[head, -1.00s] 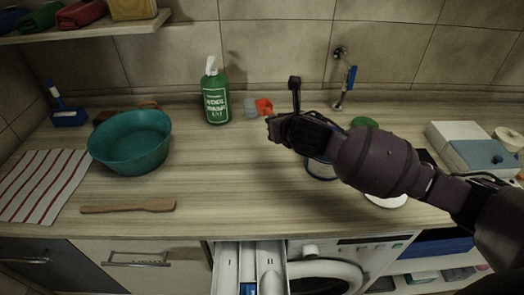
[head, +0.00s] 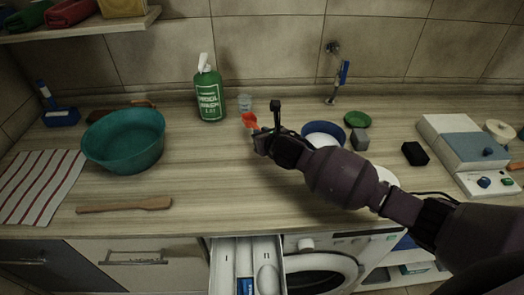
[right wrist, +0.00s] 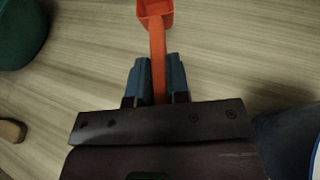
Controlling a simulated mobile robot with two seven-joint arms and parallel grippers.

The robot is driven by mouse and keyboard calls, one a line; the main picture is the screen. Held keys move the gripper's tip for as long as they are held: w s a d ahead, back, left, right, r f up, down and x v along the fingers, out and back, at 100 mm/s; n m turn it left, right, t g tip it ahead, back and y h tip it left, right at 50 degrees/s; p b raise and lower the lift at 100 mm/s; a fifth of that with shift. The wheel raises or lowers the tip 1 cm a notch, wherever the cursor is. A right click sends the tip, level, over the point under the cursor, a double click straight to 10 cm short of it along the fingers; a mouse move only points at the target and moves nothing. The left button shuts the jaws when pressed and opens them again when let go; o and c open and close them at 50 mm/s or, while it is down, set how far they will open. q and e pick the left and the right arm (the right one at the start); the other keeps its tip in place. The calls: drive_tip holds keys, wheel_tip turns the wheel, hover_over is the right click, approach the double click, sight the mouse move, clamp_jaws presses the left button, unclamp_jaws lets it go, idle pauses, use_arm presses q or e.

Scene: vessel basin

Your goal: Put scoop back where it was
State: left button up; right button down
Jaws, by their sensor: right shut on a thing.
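The orange-red scoop (head: 250,120) is in my right gripper (head: 260,140), above the middle of the counter. In the right wrist view the scoop (right wrist: 156,45) has its handle between the two blue fingers of my right gripper (right wrist: 156,78), with its cup pointing away from the gripper. The gripper is shut on the handle. Bare wood grain shows below the scoop in that view. My left gripper is not in view.
A small clear cup (head: 245,102) and a green wool wash bottle (head: 210,92) stand behind the scoop. A blue-rimmed bowl (head: 324,128) is to the right, partly behind my arm. A teal basin (head: 125,143) and a wooden spatula (head: 125,205) are left. An open drawer (head: 245,268) is below.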

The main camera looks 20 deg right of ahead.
drive_tip(key=shift+f, duration=3.35)
drive_tip(key=shift+f+b, duration=0.1)
drive_tip(key=shift+b, duration=0.2)
drive_tip(key=c, duration=1.1)
unclamp_jaws()
drive_tip(key=v, duration=1.2)
drive_tip(key=shift+p, duration=0.3)
